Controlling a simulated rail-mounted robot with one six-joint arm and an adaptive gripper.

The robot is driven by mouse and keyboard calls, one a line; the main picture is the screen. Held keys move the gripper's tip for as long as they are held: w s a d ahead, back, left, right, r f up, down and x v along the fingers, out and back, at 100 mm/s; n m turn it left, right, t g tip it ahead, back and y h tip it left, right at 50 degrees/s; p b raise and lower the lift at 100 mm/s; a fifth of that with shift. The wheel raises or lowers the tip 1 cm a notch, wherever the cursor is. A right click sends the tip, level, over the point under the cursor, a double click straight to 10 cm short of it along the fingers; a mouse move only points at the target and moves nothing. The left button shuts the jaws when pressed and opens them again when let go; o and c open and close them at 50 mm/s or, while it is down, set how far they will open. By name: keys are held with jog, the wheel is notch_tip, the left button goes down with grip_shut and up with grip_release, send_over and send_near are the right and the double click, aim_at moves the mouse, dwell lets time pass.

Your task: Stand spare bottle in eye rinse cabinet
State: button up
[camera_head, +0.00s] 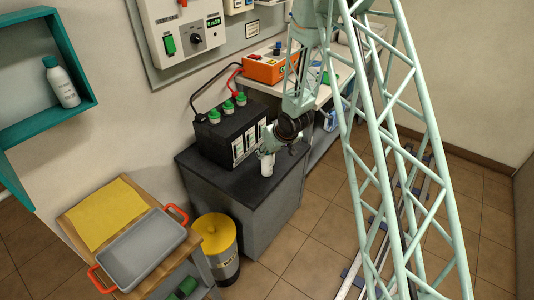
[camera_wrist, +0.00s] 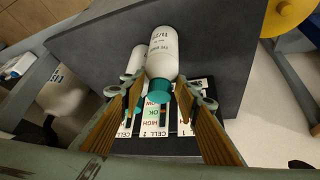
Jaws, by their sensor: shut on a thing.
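My gripper (camera_head: 267,152) is shut on a white bottle (camera_head: 267,168) over the front edge of the dark worktop. In the wrist view, the fingers of my gripper (camera_wrist: 160,92) close around the teal-capped end of this bottle (camera_wrist: 162,52), whose label shows printed text. Much of its top is hidden by my gripper in the head view.
A black battery (camera_head: 216,138) with green caps stands on the worktop (camera_head: 208,176). A second white bottle-like thing (camera_wrist: 131,66) is beside the held bottle in the wrist view.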

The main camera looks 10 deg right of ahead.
jog(key=shift+f, duration=0.1)
jog(key=o, duration=1.2)
jog(key=shift+o, duration=0.2)
jog(key=shift+r, duration=0.2)
jog(key=p+v, duration=0.2)
jog(key=v, duration=0.9)
jog(key=shift+s+r+p, duration=0.2)
jog(key=shift+r+p, duration=0.15)
